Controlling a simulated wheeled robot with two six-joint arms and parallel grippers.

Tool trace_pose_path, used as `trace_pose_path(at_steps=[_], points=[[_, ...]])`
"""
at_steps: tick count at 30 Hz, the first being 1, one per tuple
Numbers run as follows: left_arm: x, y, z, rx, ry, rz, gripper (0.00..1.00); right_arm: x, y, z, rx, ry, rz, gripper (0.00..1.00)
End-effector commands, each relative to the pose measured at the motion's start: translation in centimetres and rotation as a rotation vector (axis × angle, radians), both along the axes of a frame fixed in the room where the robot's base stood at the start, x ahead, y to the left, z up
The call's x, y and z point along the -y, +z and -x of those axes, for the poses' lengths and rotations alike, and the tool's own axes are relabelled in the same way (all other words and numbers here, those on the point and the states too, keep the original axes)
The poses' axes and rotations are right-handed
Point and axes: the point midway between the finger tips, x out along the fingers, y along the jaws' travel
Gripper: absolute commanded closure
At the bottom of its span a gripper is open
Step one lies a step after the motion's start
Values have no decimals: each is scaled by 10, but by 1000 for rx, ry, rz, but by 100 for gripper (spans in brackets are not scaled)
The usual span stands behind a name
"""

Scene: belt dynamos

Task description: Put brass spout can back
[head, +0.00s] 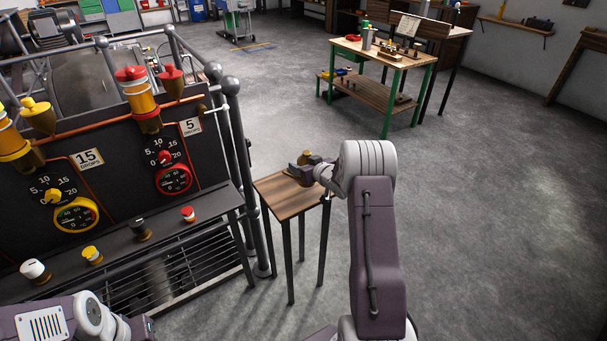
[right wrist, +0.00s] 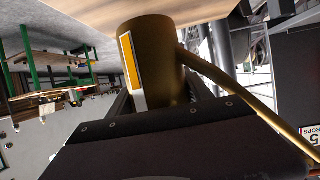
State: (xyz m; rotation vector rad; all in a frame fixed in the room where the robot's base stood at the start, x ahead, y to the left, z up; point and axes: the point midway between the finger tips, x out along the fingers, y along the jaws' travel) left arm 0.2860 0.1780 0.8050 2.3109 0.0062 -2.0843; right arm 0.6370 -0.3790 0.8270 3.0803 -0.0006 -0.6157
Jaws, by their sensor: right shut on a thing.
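The brass spout can (head: 307,156) is at the small wooden side table (head: 284,202) in the head view. My right gripper (head: 303,171) is shut on it, low over the tabletop. In the right wrist view, the brass can (right wrist: 162,60) fills the middle, with a yellow and white strip on its side. Its long thin spout (right wrist: 235,93) slants down to the right there. The wooden tabletop (right wrist: 110,14) lies along the top of that view, close against the can's end. I cannot tell whether they touch. My left gripper is out of view; only part of that arm shows.
The black machine panel (head: 115,150) with dials and yellow and red oilers stands left of the side table. Its ledge (head: 130,250) holds several knobs. A railing post (head: 238,130) rises beside the table. A green-legged workbench (head: 385,60) stands behind; floor to the right is clear.

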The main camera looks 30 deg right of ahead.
Motion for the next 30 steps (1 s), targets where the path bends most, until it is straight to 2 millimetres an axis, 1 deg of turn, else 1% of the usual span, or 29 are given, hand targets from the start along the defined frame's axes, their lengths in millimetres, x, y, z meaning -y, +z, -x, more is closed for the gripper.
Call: trace_pose_path(at_steps=[2, 6, 7, 8, 14, 18, 19, 21, 30], points=[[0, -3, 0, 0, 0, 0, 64, 0, -8, 0, 0, 0, -1, 100], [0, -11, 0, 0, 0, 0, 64, 0, -35, 1, -1, -1, -2, 100], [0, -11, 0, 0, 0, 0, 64, 0, -38, 1, 0, -1, -2, 100], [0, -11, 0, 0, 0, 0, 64, 0, -40, 1, 1, 0, -1, 100], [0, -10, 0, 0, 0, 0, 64, 0, -39, 0, 2, 0, 1, 100], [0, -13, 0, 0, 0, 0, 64, 0, -43, 1, 2, 0, 1, 100], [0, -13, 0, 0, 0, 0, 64, 0, -43, 1, 0, 0, 0, 36], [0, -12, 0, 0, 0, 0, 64, 0, -43, 1, 0, 0, 0, 19], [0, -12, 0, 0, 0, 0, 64, 0, -42, 1, 0, 0, 0, 19]])
